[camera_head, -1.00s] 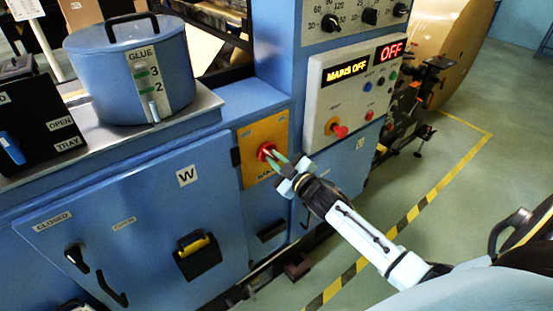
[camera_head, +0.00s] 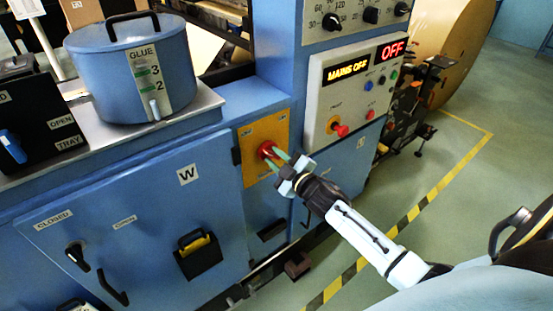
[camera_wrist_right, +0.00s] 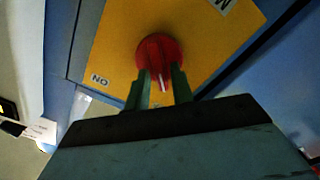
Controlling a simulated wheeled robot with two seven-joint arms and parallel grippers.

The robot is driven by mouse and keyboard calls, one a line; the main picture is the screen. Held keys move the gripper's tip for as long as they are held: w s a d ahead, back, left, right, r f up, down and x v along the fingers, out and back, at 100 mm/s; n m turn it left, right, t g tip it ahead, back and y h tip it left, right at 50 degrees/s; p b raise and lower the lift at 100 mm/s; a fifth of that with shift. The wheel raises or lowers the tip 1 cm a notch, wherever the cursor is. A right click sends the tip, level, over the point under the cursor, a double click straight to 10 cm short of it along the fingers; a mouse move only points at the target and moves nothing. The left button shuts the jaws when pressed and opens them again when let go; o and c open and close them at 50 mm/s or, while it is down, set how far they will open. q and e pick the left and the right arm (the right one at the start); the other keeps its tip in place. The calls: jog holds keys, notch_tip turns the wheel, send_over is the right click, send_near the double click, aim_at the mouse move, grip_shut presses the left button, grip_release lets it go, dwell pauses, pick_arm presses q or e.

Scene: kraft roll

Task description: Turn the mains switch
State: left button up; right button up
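The mains switch is a red round knob (camera_head: 267,149) on a yellow plate (camera_head: 250,138) on the blue machine's front. In the right wrist view the knob (camera_wrist_right: 160,58) carries a white pointer line, and an ON label (camera_wrist_right: 99,80) sits to its lower left on the plate. My right gripper (camera_head: 276,160) is at the knob with its two green fingers apart. In the right wrist view the fingers (camera_wrist_right: 162,88) lie on either side of the pointer, over the knob's lower part; contact cannot be told. The display (camera_head: 346,70) reads MAINS OFF. My left gripper is not in view.
A grey control panel (camera_head: 325,105) with a red knob (camera_head: 341,130) and small buttons is right of the switch. A blue glue pot (camera_head: 110,75) stands on the ledge at left. Door handles project below. Open floor (camera_head: 400,180) lies at right.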

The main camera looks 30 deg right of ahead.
jog(key=shift+o, duration=0.8)
jog(key=shift+s+f, duration=0.1)
jog(key=shift+s, duration=0.1)
jog(key=s+d, duration=0.1)
jog(key=s, duration=1.2)
jog(key=shift+b, duration=0.3)
